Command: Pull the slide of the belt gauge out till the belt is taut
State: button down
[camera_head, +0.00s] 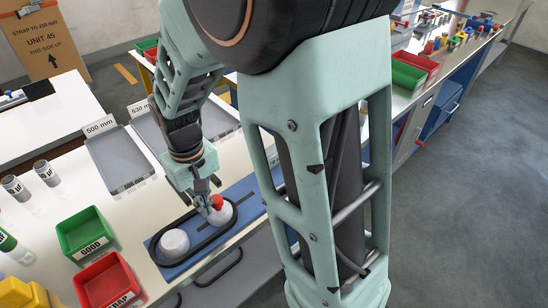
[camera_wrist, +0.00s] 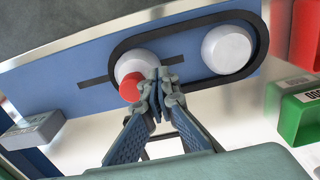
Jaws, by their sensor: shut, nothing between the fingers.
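The belt gauge is a blue board (camera_head: 190,258) with a black belt (camera_head: 158,254) looped around two white round pulleys. The fixed-looking pulley (camera_head: 174,243) is at the near left; the other pulley (camera_head: 221,217) carries a red knob (camera_head: 217,201). In the wrist view the red knob (camera_wrist: 130,87) sits on the lower edge of the left pulley (camera_wrist: 136,64), and the belt (camera_wrist: 193,18) shows gaps around the right pulley (camera_wrist: 226,50). My gripper (camera_wrist: 161,82) is shut and empty, its tips right beside the knob; contact is unclear. It also shows in the head view (camera_head: 207,209).
A dark slot (camera_wrist: 93,84) runs along the board. Green (camera_head: 85,232) and red (camera_head: 105,283) bins stand at the left front. Grey trays, one marked 500 mm (camera_head: 117,160), lie behind. A grey block (camera_wrist: 33,130) shows in the wrist view. A loose belt (camera_head: 220,268) hangs in front.

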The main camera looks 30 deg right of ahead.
jog(key=shift+w+d, duration=0.15)
jog(key=shift+d, duration=0.35)
jog(key=shift+w+d, duration=0.15)
jog(key=shift+d, duration=0.35)
dwell(1.2)
jog(key=shift+s+a, duration=0.1)
jog(key=shift+a, duration=0.1)
dwell(0.4)
jog(key=shift+r, duration=0.2)
notch_tip(320, 180, up, 7)
jog(key=p, duration=0.5)
jog(key=shift+f+p, duration=0.2)
jog(key=shift+p, duration=0.1)
jog(key=shift+a, duration=0.1)
